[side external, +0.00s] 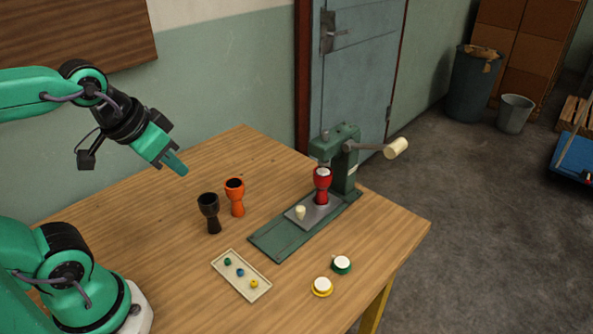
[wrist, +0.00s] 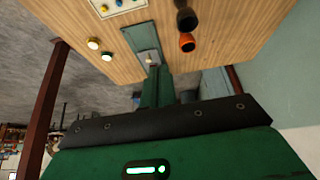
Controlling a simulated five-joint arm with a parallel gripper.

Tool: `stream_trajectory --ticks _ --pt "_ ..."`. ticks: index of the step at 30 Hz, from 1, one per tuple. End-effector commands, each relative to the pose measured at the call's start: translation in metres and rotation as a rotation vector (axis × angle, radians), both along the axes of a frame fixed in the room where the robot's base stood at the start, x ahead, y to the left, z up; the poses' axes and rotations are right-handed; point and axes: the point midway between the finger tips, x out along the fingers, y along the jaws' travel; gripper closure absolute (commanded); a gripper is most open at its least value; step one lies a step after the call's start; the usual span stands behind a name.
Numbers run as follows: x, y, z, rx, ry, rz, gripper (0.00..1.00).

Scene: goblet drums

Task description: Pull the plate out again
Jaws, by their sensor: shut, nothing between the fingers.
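The grey plate (side external: 324,213) lies on the green base (side external: 276,240) of a press, with a cream knob (side external: 300,213) standing on its near end. A red goblet drum (side external: 322,186) stands upright on the plate under the press head (side external: 340,140). In the wrist view the plate (wrist: 153,54) is small, and I cannot make out the red drum. My gripper (side external: 181,170) is shut and empty, in the air to the left of the press, well above the table and apart from the plate and knob.
A black goblet drum (side external: 209,212) and an orange one (side external: 235,196) stand left of the press. A cream tray (side external: 240,275) with coloured pegs lies in front. Green (side external: 341,265) and yellow (side external: 322,287) rimmed drumheads lie near the right edge. The press handle (side external: 396,148) sticks out right.

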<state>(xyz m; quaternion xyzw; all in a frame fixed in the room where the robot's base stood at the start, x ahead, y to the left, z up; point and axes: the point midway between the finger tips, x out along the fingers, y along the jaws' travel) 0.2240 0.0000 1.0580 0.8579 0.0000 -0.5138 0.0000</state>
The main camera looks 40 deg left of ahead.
Motion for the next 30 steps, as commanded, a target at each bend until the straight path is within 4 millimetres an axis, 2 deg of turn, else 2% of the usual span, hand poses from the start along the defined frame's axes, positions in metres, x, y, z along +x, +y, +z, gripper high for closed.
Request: stream_trajectory --ticks 11,15,18,23,30 --pt "0.0 0.0 0.0 0.0 0.0 0.0 1.0" --pt "0.001 0.0 0.001 -0.001 0.002 0.002 0.72" --pt "0.004 -0.001 0.002 -0.005 0.009 0.007 0.57" --pt "0.017 -0.003 0.006 -0.017 0.038 0.023 0.57" --pt "0.052 -0.009 0.011 -0.047 0.109 0.071 0.57"
